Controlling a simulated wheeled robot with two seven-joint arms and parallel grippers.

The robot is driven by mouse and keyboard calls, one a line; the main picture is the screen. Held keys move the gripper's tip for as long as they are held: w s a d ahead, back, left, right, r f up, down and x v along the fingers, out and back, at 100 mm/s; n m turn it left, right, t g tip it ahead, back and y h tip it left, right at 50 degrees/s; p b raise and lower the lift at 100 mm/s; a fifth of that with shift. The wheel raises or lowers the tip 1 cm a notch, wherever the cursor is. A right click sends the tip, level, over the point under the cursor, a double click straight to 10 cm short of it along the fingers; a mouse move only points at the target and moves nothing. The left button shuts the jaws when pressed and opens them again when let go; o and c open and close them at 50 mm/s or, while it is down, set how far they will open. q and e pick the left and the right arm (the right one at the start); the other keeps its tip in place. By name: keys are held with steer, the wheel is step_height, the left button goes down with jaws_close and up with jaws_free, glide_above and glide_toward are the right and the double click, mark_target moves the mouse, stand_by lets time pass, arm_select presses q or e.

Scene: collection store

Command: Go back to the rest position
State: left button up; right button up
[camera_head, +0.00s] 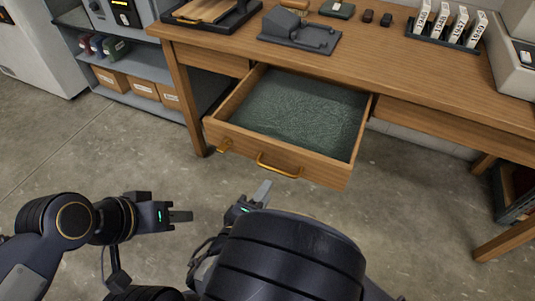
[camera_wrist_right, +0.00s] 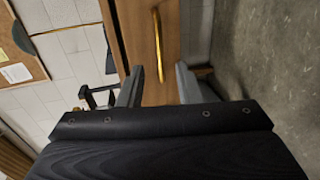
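My left gripper (camera_head: 181,216) is in the lower left of the head view, over bare floor, with nothing seen in it. My right gripper (camera_head: 262,191) is in front of the open drawer (camera_head: 229,129), partly hidden by my own arm. In the right wrist view its two fingers (camera_wrist_right: 158,86) stand apart with nothing between them. The drawer's brass handle (camera_head: 279,166) also shows beyond the fingers in that view (camera_wrist_right: 158,46). The fingers look apart from the handle.
The drawer is pulled out from a wooden desk (camera_head: 430,75) and has a green lining. A grey shelf unit (camera_head: 150,67) with boxes stands left of the desk. A dark crate (camera_head: 515,190) is at the right. The concrete floor (camera_head: 90,150) at left is clear.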

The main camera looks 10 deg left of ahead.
steer(key=d+m+g+h, duration=0.2)
steer(key=d+m+g, duration=0.3)
steer(key=d+g, duration=0.5)
steer(key=s+d+r+m+g+y, duration=0.2)
steer(key=s+d+m+g+y, duration=0.35)
steer(key=d, duration=0.75)
steer(key=s+d+r+m+t+y+p, duration=0.1)
steer(key=s+r+m+t+y+p, duration=0.1)
steer(key=r+p, duration=1.1)
steer(key=s+d+r+m+t+y+p, duration=0.1)
steer(key=s+r+m+t+y+p, duration=0.1)
steer(key=r+p, duration=1.1)
step_height(320, 180, up, 5)
steer(key=shift+s+r+m+t+y, duration=0.1)
steer(key=shift+s+m+t+y, duration=0.15)
steer(key=shift+m+t+y, duration=0.65)
steer(key=shift+d+n+t+h, duration=0.1)
steer(key=shift+n+t+h, duration=0.15)
